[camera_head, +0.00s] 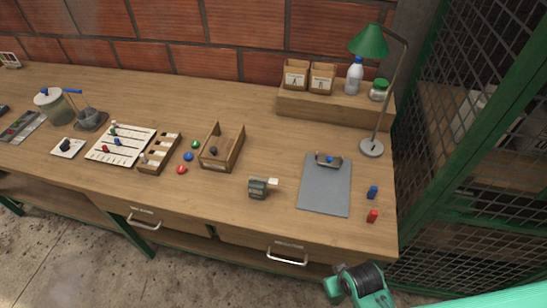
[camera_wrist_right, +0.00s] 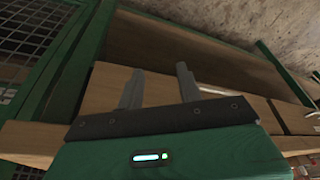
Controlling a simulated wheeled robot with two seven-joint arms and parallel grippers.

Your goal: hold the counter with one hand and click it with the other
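The counter (camera_head: 259,188) is a small grey-green box with a dark face and a pale tab on its right side. It stands on the table near the front edge, left of the grey clipboard, and nothing holds it. My right arm shows at the bottom right of the head view, below the table's front edge and well apart from the counter. In the right wrist view my right gripper (camera_wrist_right: 160,88) has its two grey fingers apart with nothing between them. The counter does not show in that view. My left gripper is not in view.
A wooden tray (camera_head: 222,148) stands behind left. A green lamp (camera_head: 370,41) stands at the back right, near a mesh cage (camera_head: 490,110). Bare tabletop surrounds the counter.

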